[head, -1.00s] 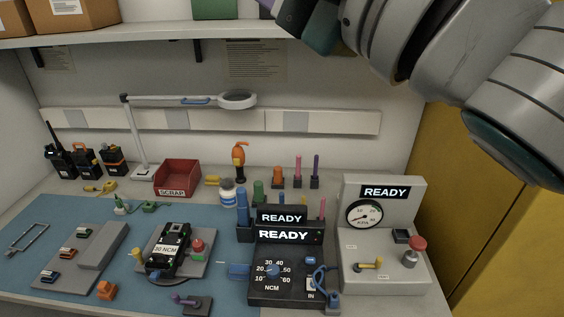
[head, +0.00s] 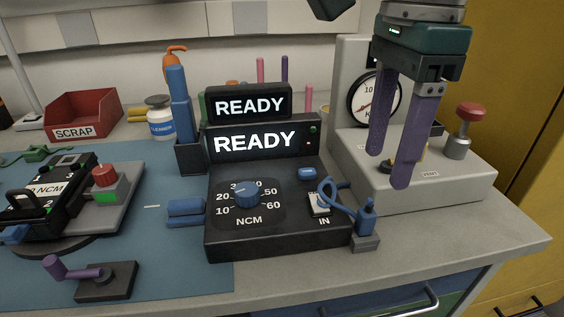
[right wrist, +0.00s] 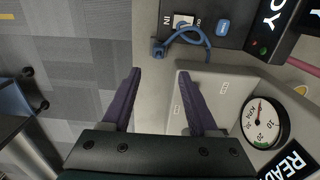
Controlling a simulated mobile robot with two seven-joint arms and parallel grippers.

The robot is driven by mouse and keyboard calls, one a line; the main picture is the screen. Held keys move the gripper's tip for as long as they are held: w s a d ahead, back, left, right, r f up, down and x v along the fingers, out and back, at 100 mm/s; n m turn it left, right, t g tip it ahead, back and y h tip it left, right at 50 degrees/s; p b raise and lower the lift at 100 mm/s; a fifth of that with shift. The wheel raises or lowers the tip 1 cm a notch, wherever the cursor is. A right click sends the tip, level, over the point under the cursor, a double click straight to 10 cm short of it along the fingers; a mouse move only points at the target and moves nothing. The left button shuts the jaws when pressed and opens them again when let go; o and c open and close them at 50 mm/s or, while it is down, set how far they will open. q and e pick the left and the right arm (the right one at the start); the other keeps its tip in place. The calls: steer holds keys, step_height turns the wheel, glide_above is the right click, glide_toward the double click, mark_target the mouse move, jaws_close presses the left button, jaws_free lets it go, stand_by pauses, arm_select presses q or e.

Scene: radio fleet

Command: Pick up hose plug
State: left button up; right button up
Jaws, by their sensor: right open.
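The hose plug appears to be the blue plug (head: 366,217) with a looped blue hose, upright in a small grey holder at the bench front, right of the black tester. It also shows in the right wrist view (right wrist: 157,48), just beyond the fingertips and roughly between their lines. My right gripper (head: 388,170) is open and empty, its purple fingers pointing down over the grey gauge box, up and to the right of the plug. In the right wrist view the gripper (right wrist: 160,75) has a clear gap between its fingers. My left gripper is not in view.
The black tester (head: 279,235) with READY signs stands left of the plug. The grey gauge box (head: 415,197) has a red-topped button (head: 470,113) and a small yellow part half hidden by my fingers. Bare bench lies in front of the gauge box.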

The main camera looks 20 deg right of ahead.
mark_target(368, 211)
step_height(368, 211, down, 4)
steer(key=shift+s+a+r, duration=0.1)
steer(key=shift+s+r, duration=0.05)
steer(key=shift+r, duration=0.05)
steer(key=f, duration=0.5)
steer(key=shift+a+f, duration=0.25)
steer(key=shift+a, duration=0.1)
jaws_close()
